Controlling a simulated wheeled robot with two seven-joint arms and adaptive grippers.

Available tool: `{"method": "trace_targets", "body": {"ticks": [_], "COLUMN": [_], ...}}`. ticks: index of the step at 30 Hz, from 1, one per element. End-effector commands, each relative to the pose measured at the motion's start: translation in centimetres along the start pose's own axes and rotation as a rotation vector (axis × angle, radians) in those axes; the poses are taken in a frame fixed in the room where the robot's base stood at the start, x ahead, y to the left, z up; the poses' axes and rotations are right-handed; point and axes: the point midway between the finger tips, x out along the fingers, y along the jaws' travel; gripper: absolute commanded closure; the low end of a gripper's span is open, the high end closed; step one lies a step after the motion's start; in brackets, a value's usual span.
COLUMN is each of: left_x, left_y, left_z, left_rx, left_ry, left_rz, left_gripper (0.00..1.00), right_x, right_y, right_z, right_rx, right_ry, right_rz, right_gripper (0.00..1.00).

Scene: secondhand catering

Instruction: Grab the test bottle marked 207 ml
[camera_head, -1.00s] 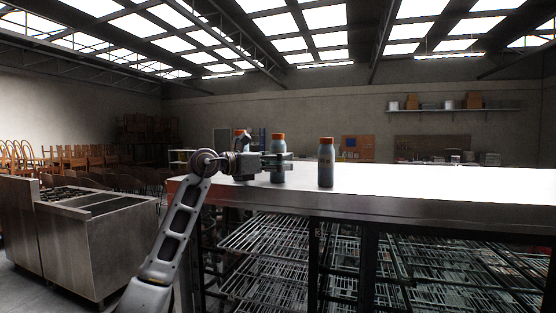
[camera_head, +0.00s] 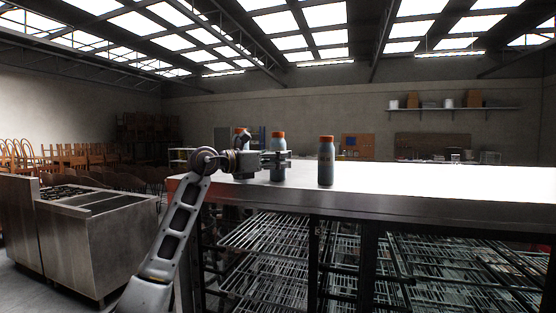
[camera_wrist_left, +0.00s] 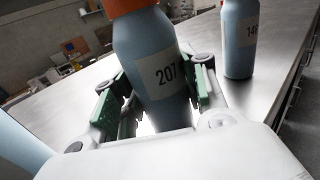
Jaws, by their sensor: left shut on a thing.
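The bottle marked 207 (camera_wrist_left: 148,62) is blue-grey with an orange cap and a white label. It stands upright on the counter in the head view (camera_head: 277,175). My left gripper (camera_head: 276,160) is shut on its body; green-padded fingers lie on both sides of it in the left wrist view (camera_wrist_left: 155,95). Whether its base touches the counter is hard to tell. A similar bottle (camera_head: 326,162) stands to the right; its label (camera_wrist_left: 250,32) seems to read 146, partly cut off. A third bottle (camera_head: 240,131) is mostly hidden behind my left wrist. My right gripper is not in view.
The metal counter (camera_head: 440,182) is clear right of the bottles, with wire racks (camera_head: 270,250) below. A steel cooking unit (camera_head: 95,240) stands at left. A blue-grey surface, probably the third bottle (camera_wrist_left: 15,145), is close at the wrist view's left edge.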

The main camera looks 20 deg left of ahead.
Motion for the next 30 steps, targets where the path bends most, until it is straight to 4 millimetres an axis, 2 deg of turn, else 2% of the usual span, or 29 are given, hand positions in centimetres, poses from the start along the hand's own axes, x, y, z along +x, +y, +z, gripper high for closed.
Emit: {"method": "trace_targets", "body": {"ticks": [13, 30], "left_x": [0.0, -0.1], "left_y": [0.0, 0.0], "left_z": [1.5, 7.4], "left_rx": [0.002, 0.001], "left_ry": [-0.002, -0.003], "left_rz": [0.000, 0.001], "left_gripper": [0.88, 0.88], "right_x": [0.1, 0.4], "right_y": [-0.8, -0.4], "right_z": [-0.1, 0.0], "right_rx": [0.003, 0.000], "right_ry": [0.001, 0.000], "right_rz": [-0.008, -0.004], "right_gripper": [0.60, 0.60]}}
